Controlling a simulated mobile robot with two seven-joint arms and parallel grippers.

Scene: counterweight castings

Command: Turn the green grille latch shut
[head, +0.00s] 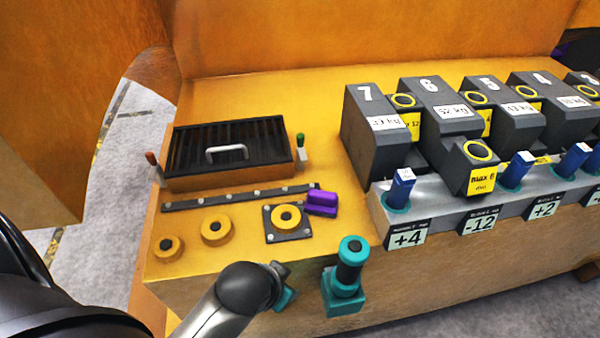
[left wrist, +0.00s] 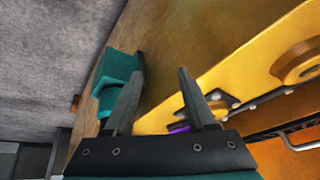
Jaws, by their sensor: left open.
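The green latch (head: 300,140) stands at the right end of the black grille (head: 190,150) in the head view, its green tip up on a pale base. A red-tipped latch (head: 152,158) stands at the grille's left end. My left gripper (left wrist: 158,88) is open in the left wrist view, with nothing between its fingers. In the head view its teal body (head: 286,298) is low in front of the bench's front edge, well below and apart from the green latch; its fingers are hidden or too small to tell there. My right gripper is not in view.
A purple block (head: 322,202) and a yellow ring on a dark plate (head: 287,232) lie between gripper and grille. Grey numbered weights (head: 375,150) fill the right.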

